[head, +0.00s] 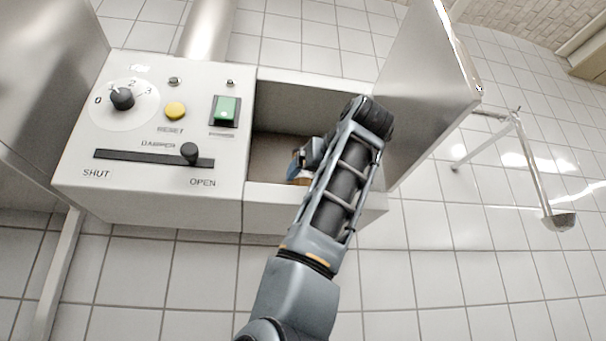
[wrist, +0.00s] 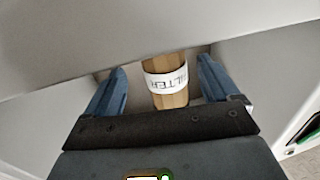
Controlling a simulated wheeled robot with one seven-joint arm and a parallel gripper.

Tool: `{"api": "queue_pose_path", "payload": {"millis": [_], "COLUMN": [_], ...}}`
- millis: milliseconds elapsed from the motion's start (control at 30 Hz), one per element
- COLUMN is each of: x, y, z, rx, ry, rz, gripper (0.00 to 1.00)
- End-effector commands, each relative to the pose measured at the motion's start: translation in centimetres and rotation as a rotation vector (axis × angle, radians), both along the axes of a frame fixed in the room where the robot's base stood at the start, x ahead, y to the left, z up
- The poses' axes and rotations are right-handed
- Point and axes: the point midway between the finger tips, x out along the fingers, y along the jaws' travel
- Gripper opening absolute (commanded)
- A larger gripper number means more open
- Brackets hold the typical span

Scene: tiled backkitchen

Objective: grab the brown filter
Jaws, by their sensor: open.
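The brown filter (wrist: 172,101) is a tan-brown cylinder with a white label band reading FILTER, which appears upside down in the wrist view. It stands between the two blue fingers of my gripper (wrist: 163,68), with a gap on each side. The fingers are apart and not closed on it. In the head view, my arm reaches into the open compartment (head: 312,85) of the white box, and a small brown patch of the filter (head: 302,181) shows beside my gripper. Most of the filter is hidden there by my arm.
The compartment's raised door (head: 425,95) stands close to the right of my arm. A control panel (head: 150,130) with a knob, yellow button, green switch and damper slider is on the left. Compartment walls surround my gripper.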

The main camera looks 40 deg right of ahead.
Motion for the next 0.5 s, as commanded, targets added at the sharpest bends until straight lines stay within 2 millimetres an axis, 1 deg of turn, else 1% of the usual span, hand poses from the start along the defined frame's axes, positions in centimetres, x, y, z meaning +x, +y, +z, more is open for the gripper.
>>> {"api": "queue_pose_path", "payload": {"millis": [100,233,333,500], "x": [1.8,3.4,4.1,4.2], "y": [-0.3,-0.9,-1.2,-1.3], "z": [0.5,0.4,0.2,0.1], "rx": [0.001,0.000,0.001,0.000], "ry": [0.003,0.002,0.002,-0.001], "rz": [0.003,0.001,0.001,0.001], "gripper": [0.88,0.88,0.88,0.88]}}
